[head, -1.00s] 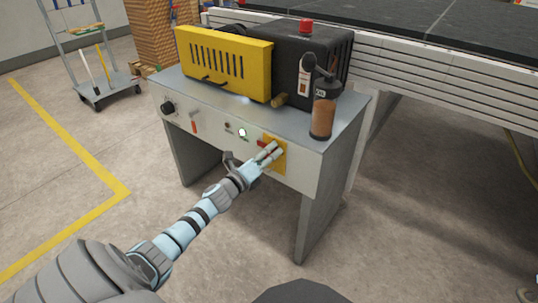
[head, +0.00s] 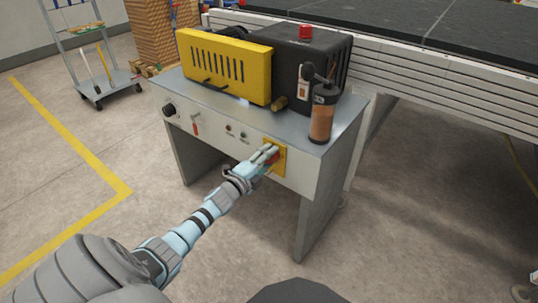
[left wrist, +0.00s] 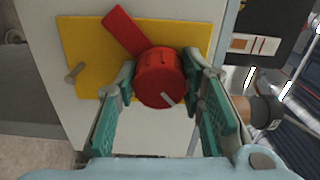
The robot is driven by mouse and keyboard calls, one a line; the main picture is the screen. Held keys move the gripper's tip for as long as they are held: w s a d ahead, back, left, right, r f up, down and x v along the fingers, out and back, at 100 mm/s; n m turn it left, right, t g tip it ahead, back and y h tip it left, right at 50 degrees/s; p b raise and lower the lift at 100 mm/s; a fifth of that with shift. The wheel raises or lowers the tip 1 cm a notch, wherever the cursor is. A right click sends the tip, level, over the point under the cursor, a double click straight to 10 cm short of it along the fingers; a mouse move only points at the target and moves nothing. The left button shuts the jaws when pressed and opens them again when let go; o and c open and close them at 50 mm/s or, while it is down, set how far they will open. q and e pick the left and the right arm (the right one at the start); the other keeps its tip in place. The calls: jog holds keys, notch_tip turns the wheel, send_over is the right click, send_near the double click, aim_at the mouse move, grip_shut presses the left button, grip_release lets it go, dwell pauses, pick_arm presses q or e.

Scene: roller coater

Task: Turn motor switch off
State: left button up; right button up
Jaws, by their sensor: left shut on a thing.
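The motor switch is a red rotary knob with a flat red handle (left wrist: 125,32), mounted on a yellow plate (left wrist: 85,45). In the left wrist view the handle points up and left. In the head view the yellow plate (head: 282,160) is at the right end of the cabinet's front panel, and the knob is mostly hidden by my gripper. My left gripper (head: 267,155) is shut on the knob, with its green-padded fingers (left wrist: 160,85) on either side of it. My right gripper is not in view.
The front panel (head: 212,138) also carries a black dial (head: 169,109), a small red lever (head: 196,127) and two small round indicators, both unlit. A yellow slotted cover (head: 225,65) and a brown cylinder (head: 321,120) stand on top. The floor in front is clear.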

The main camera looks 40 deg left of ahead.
pick_arm(q)
jog(key=n+p, duration=0.1)
jog(key=n, duration=0.3)
jog(key=shift+n, duration=0.3)
jog(key=n+p, duration=0.1)
jog(key=n, duration=0.2)
jog(key=shift+n+p, duration=0.35)
jog(key=shift+n, duration=0.75)
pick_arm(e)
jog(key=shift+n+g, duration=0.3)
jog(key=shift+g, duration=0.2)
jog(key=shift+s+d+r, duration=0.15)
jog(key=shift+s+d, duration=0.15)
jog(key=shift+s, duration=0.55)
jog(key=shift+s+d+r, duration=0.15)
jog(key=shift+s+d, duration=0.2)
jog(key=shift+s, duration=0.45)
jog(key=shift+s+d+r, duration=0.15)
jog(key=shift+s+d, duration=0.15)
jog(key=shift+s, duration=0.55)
pick_arm(q)
jog(key=o, duration=1.1)
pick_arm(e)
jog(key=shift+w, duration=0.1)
pick_arm(q)
jog(key=shift+o, duration=0.2)
jog(key=shift+s, duration=0.1)
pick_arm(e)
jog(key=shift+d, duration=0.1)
